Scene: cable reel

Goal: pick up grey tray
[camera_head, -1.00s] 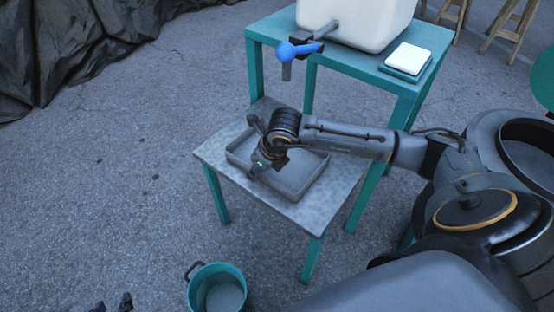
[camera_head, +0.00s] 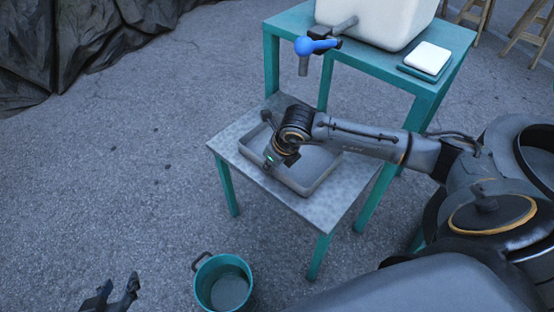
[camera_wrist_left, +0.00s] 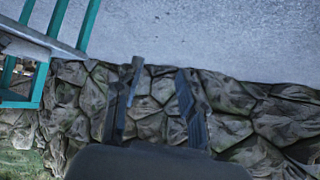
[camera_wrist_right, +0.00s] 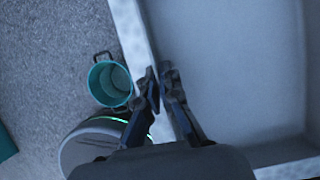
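The grey tray (camera_head: 311,178) is a shallow rectangular pan lying on the low metal-topped table (camera_head: 335,207). My right gripper (camera_head: 266,160) is at its left wall. In the right wrist view, the fingers of my right gripper (camera_wrist_right: 160,73) are close together on either side of the wall of the tray (camera_wrist_right: 225,70), and look shut on it. The wrist hides part of the tray in the head view. My left gripper (camera_head: 117,290) is low at the bottom left of the head view, away from the tray. Its fingers (camera_wrist_left: 158,75) are apart and empty.
A teal bucket (camera_head: 225,284) stands on the ground in front of the low table; it also shows in the right wrist view (camera_wrist_right: 110,84). Behind is a taller teal table (camera_head: 377,69) with a white container (camera_head: 375,20), whose blue-handled tap (camera_head: 306,46) overhangs the low table.

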